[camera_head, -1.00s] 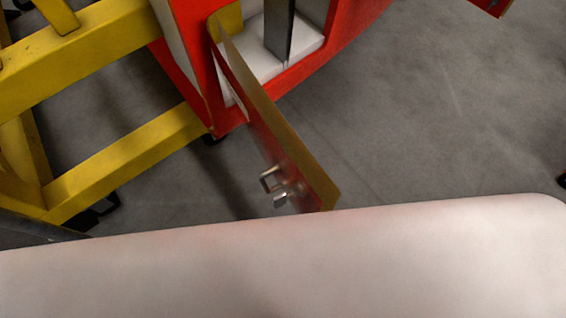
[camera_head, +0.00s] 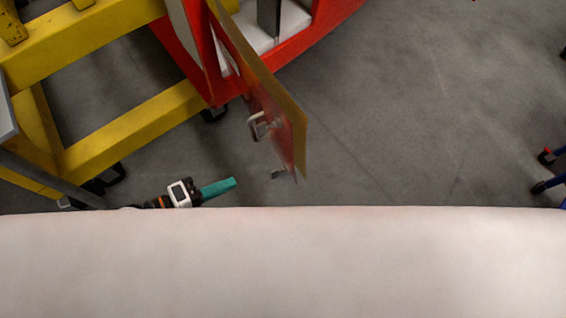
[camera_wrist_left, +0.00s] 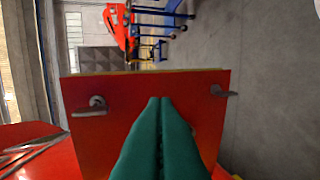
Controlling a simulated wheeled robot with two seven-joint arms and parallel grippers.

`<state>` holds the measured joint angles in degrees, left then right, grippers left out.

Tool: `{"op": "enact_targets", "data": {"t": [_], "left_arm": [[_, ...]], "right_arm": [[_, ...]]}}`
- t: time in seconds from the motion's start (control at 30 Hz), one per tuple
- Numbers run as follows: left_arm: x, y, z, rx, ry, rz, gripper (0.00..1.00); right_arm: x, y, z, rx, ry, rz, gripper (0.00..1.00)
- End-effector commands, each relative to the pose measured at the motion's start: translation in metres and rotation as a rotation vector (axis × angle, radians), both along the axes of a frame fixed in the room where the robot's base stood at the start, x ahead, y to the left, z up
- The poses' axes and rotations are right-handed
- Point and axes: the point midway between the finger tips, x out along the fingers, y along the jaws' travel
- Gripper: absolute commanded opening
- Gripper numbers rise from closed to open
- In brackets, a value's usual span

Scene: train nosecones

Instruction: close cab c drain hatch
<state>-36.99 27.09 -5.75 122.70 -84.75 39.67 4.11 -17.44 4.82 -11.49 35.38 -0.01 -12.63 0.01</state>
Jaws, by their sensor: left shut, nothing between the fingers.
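The drain hatch (camera_head: 262,85) is a flat red panel with a yellowish edge, standing open from the red nosecone (camera_head: 208,70) in the head view. Metal latch handles (camera_head: 258,126) sit on its face. In the left wrist view the red hatch panel (camera_wrist_left: 90,132) fills the middle, with one handle (camera_wrist_left: 97,103) at left and another (camera_wrist_left: 222,92) at right. My left gripper (camera_head: 234,182) has teal fingers and is left of the hatch's free end. In the wrist view its closed, empty fingers (camera_wrist_left: 160,102) point at the panel; contact cannot be told. My right gripper is not in view.
A yellow stand (camera_head: 120,130) with castors supports the nosecone at left. A wide pale surface (camera_head: 290,260) hides the lower head view. Grey floor right of the hatch is clear, with blue stand legs (camera_head: 545,180) at the far right edge.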

Motion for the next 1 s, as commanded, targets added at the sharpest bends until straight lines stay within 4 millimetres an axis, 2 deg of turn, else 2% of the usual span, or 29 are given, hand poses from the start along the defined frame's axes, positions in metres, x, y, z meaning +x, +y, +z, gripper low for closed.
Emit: {"op": "enact_targets", "data": {"t": [0.23, 0.53, 0.63, 0.8, 1.0], "left_arm": [[0.018, -0.029, -0.005, -0.005, -0.004, 0.001, 0.0], [0.05, -0.083, -0.021, -0.005, -0.003, 0.0, 0.0], [0.059, -0.097, -0.02, -0.005, -0.003, 0.001, 0.0], [0.067, -0.112, -0.021, -0.002, -0.001, 0.0, 0.0], [0.07, -0.117, -0.021, -0.002, -0.001, 0.0, 0.0]], "right_arm": [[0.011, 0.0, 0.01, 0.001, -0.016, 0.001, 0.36], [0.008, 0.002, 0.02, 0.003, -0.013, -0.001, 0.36], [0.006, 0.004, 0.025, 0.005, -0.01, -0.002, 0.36], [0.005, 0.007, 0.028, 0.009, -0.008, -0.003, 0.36], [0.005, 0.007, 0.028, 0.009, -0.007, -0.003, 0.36]]}}
